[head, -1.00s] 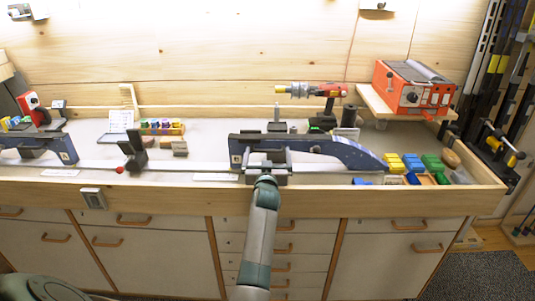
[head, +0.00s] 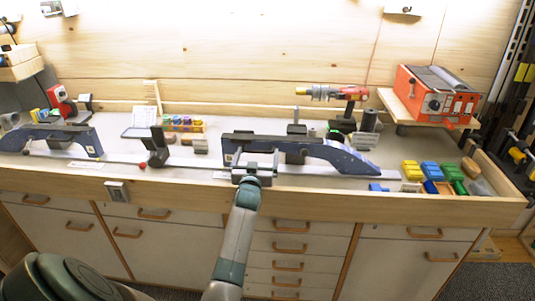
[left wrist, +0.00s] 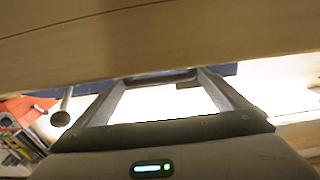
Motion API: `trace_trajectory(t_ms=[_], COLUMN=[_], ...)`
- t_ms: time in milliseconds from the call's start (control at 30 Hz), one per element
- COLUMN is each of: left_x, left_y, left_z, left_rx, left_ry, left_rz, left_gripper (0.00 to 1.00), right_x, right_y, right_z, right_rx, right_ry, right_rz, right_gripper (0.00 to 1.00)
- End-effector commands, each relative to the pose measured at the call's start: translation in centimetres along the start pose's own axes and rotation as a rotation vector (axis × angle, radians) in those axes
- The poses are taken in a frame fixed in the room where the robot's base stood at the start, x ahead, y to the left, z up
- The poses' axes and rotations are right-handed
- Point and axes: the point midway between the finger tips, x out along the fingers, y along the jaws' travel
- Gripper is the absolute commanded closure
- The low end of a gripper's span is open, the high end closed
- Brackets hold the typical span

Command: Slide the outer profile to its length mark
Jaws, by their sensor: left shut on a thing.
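The outer profile (head: 335,152), dark blue with a grey clamp part, lies on the right of the bench along a pale rail (head: 384,176). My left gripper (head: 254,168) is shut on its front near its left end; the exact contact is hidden. In the left wrist view, both fingers (left wrist: 155,80) reach to a dark blue strip of the profile (left wrist: 222,69). A white label strip (head: 220,174) lies at the profile's left end, partly covered by my gripper. Its markings are too small to read. My right gripper is not in view.
A dark centre clamp (head: 157,150) with a red knob (head: 141,166) stands to the left, with a gap before the profile. Another blue profile (head: 80,141) lies far left. Coloured blocks (head: 430,172) sit right. The front wooden edge (head: 330,200) runs below my gripper.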

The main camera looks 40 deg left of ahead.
Motion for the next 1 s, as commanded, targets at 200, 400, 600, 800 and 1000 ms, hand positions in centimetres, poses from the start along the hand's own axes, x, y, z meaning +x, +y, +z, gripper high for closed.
trace_trajectory(t_ms=[200, 400, 600, 800, 1000], left_x=[0.0, 0.0, -0.1, -1.2, -3.6], left_y=[0.0, 0.1, 0.1, 0.1, 0.1], left_z=[0.0, 0.0, 0.0, 0.2, 0.2], left_rx=[-0.001, -0.001, -0.001, -0.001, -0.002], left_ry=[0.0, 0.001, 0.0, 0.001, 0.001], left_rz=[-0.001, -0.001, 0.0, 0.0, 0.001], left_gripper=[0.03, 0.02, 0.02, 0.02, 0.02], right_x=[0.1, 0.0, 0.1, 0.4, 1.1], right_y=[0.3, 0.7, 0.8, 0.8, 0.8], right_z=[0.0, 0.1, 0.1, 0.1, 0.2], right_rx=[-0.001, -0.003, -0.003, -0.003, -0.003], right_ry=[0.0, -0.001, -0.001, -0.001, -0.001], right_rz=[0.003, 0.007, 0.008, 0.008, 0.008], right_gripper=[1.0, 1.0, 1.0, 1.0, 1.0])
